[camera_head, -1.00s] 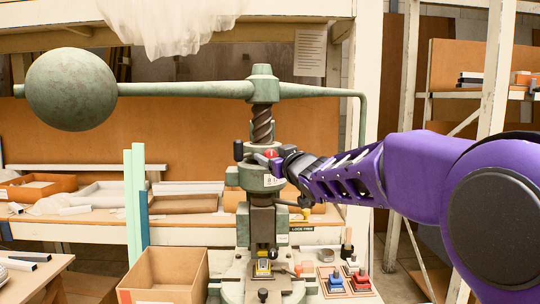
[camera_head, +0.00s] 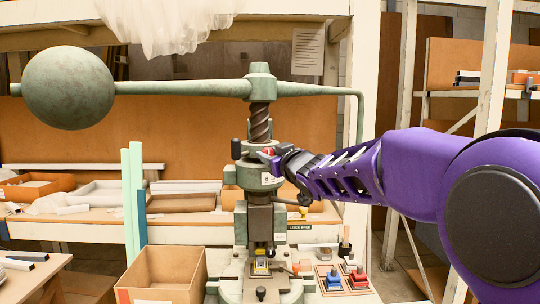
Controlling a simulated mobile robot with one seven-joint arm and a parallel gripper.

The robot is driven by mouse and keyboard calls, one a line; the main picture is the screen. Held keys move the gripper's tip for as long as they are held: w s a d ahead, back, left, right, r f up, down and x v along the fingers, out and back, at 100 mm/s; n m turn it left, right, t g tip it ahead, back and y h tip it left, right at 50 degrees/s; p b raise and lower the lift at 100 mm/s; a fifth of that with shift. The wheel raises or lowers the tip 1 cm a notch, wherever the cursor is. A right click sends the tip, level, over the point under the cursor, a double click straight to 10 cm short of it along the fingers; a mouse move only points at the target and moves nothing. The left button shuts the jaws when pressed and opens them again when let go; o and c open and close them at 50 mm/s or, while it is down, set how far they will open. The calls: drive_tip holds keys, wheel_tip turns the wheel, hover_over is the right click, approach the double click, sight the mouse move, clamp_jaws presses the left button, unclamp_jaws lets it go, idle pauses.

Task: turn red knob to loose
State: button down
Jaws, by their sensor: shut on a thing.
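The green fly press (camera_head: 260,92) stands in the middle with its screw, long arm and ball weight. The red knob (camera_head: 268,151) shows only as a small red patch on the press collar. My gripper (camera_head: 276,158) reaches in from the right and is shut on the red knob. The fingers and most of the knob are small and partly hidden, so the knob's exact angle cannot be told.
A cardboard box (camera_head: 165,275) stands at the front left, beside pale green and blue upright strips (camera_head: 134,205). Blue and red pieces (camera_head: 358,278) sit on small bases at the right of the press. A black handle (camera_head: 236,149) stands left of the screw.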

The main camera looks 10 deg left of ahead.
drive_tip(key=n+b, duration=0.1)
drive_tip(key=n, duration=0.3)
drive_tip(key=shift+n+h, duration=0.3)
drive_tip(key=shift+s+a+n+h+b, duration=0.1)
drive_tip(key=shift+n+h+b, duration=0.35)
drive_tip(key=shift+n, duration=1.45)
drive_tip(key=shift+w+a+n+h+b, duration=0.1)
drive_tip(key=shift+n+b, duration=0.7)
drive_tip(key=shift+n, duration=1.1)
drive_tip(key=shift+s+n+h+b, duration=0.1)
drive_tip(key=shift+n+h+b, duration=0.35)
drive_tip(key=shift+n, duration=1.45)
drive_tip(key=c, duration=0.5)
unclamp_jaws()
